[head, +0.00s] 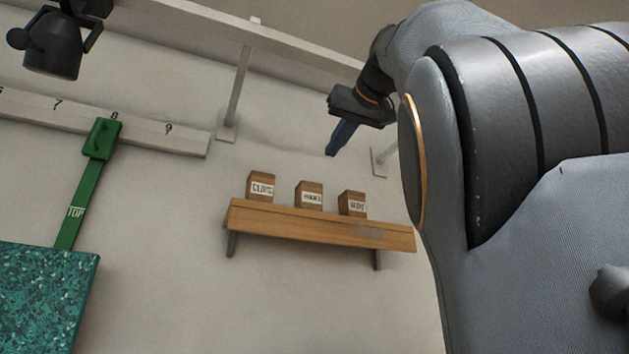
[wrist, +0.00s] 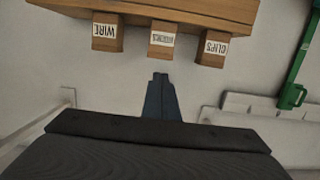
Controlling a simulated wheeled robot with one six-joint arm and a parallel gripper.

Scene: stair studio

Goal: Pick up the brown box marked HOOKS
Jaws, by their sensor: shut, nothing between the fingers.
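In the wrist view the same HOOKS box (wrist: 163,50) appears upside down at the top centre, straight beyond my fingertips. My gripper (head: 332,152) is shut and empty, above the shelf and apart from the boxes. In the wrist view my gripper (wrist: 160,77) shows its two fingers together, with a gap between their tips and the box.
The CLIPS box (head: 261,186) stands left of HOOKS and the WIRE box (head: 352,203) stands right, with narrow gaps between them.

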